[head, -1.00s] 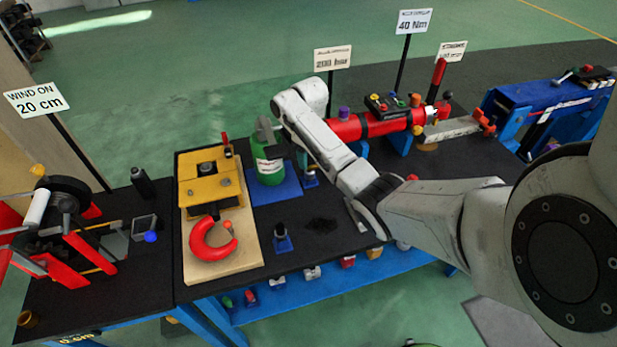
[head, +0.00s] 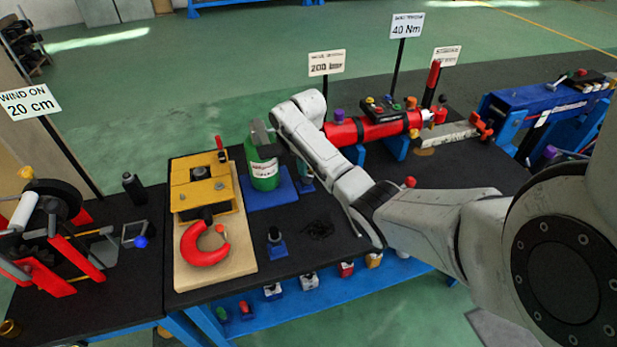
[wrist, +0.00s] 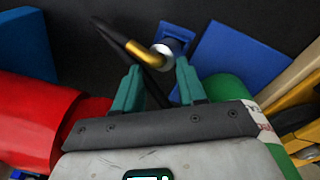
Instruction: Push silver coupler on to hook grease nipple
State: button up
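The silver coupler (wrist: 174,47) sits at a small blue holder in the wrist view, with a brass elbow (wrist: 150,53) and a black hose beside it. My gripper (wrist: 157,68) has its two teal fingers apart, with the elbow and coupler just beyond and between the tips; I see no grip on them. The red hook (head: 204,247) lies on a wooden board, below a yellow block (head: 203,188). An orange-red spot shows on the hook; its nipple is too small to make out.
A green canister (head: 264,175) stands on a blue mat (head: 284,197) left of my forearm. A red cylinder (head: 372,129) lies to the right behind it. A small dark-topped blue stand (head: 277,246) is in front.

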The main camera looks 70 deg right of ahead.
aim_at(308, 177)
jog(key=shift+y, duration=0.3)
jog(key=f, duration=0.1)
jog(key=a+f, duration=0.2)
jog(key=shift+s+f, duration=0.2)
jog(key=shift+s, duration=0.05)
jog(key=shift+c, duration=0.8)
jog(key=shift+s+d, duration=0.1)
jog(key=shift+s, duration=0.05)
jog(key=c, duration=0.4)
jog(key=shift+w, duration=0.2)
grip_shut()
jog(key=shift+w+r, duration=0.1)
jog(key=shift+r, duration=0.1)
jog(key=shift+w+d+r+p, duration=0.1)
jog(key=shift+r+p, duration=0.4)
jog(key=shift+p, duration=0.55)
jog(key=shift+w+a+r+p, duration=0.2)
jog(key=shift+w+r+p, duration=0.1)
jog(key=shift+w+p, duration=0.1)
jog(key=shift+a+r, duration=0.15)
jog(key=shift+r, duration=0.15)
jog(key=shift+s+r+p, duration=0.15)
jog(key=shift+r+p, duration=0.65)
jog(key=shift+p, duration=0.2)
jog(key=shift+d+r, duration=0.15)
jog(key=shift+d, duration=0.1)
